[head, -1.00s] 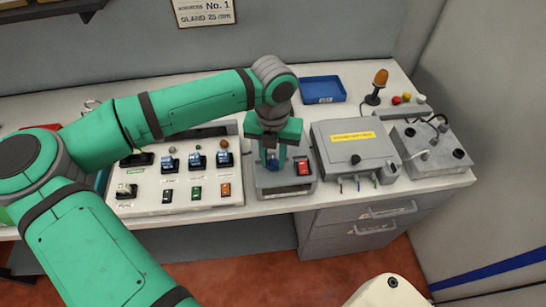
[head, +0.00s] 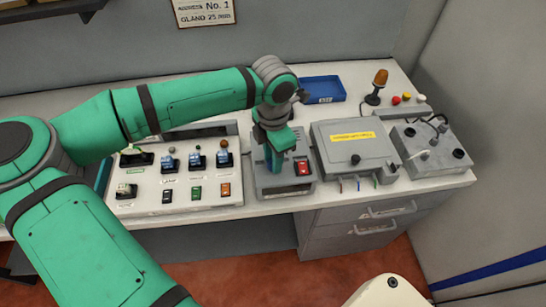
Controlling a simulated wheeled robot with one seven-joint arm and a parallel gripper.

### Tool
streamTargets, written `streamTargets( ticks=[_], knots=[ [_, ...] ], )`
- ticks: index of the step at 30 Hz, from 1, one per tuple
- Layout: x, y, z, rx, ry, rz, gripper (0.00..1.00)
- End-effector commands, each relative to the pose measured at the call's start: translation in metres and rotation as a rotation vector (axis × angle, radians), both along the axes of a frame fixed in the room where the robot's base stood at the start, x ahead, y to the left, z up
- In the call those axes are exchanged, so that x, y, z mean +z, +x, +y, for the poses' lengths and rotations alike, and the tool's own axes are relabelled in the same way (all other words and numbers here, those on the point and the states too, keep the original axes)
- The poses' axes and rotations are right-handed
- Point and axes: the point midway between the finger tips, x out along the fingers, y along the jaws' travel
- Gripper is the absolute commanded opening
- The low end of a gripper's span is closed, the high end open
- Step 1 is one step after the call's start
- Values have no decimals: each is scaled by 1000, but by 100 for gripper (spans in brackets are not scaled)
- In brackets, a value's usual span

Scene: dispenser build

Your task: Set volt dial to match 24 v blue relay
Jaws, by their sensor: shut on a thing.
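A grey box with a yellow label (head: 353,136) stands close to the right of the unit. Beyond it are a grey connector box (head: 432,146) and an orange lamp (head: 379,80). A blue tray (head: 322,88) lies behind. My arm crosses above the pale panel (head: 180,207).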

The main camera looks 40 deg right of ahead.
Motion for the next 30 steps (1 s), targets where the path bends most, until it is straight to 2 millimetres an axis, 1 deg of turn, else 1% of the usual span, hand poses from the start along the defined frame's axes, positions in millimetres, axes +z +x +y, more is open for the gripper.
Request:
streamTargets(
  ticks=[9,24,25,27,30],
  knots=[
    [0,1,2,-106,5,-2,4],
    [0,1,2,-124,4,-2,4],
    [0,1,2,-124,4,-2,29],
    [0,1,1,-124,4,-2,45],
    [0,1,1,-124,3,-2,45]
  ],
)
